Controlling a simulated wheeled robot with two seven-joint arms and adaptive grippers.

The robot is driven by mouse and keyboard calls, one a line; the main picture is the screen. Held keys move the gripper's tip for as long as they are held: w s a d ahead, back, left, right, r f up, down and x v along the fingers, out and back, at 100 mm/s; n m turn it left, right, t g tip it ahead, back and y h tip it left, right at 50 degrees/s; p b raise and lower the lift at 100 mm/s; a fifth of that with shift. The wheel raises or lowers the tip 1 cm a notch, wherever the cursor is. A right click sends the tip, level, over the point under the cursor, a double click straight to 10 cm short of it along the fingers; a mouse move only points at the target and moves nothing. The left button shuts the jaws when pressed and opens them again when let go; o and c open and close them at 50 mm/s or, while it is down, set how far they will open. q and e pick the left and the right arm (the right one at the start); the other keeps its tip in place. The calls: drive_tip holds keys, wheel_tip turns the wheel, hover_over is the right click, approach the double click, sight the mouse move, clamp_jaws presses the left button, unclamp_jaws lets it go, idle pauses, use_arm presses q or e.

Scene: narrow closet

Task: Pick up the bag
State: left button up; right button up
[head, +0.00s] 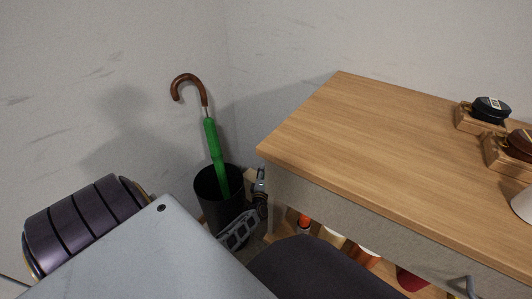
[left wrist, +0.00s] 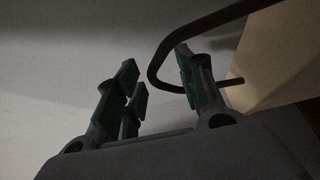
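A tan surface (left wrist: 272,62), which looks like the bag, fills the right of the left wrist view. A dark brown curved strap (left wrist: 210,30), apparently its handle, loops between my left gripper's fingers (left wrist: 160,88) and passes behind the right finger. The fingers, with green pads, are apart; I cannot tell if they touch the strap. In the head view my left gripper (head: 250,210) is low, between the black bin and the cabinet. A small tan patch (head: 251,175) behind it may be the bag, mostly hidden. My right gripper is not in view.
A black bin (head: 206,187) holds a green umbrella (head: 214,145) with a brown hooked handle. The wooden-topped cabinet (head: 370,130) stands close on the right, with red and white items beneath. Walls close off the corner behind. A purple ribbed object (head: 85,222) lies at left.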

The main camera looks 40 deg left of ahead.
use_arm(q)
clamp_jaws()
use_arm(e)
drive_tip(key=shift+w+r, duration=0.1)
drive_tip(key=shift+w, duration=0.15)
use_arm(q)
drive_tip(key=shift+r, duration=0.15)
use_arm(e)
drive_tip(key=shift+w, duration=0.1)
use_arm(q)
drive_tip(key=shift+w+r, duration=0.1)
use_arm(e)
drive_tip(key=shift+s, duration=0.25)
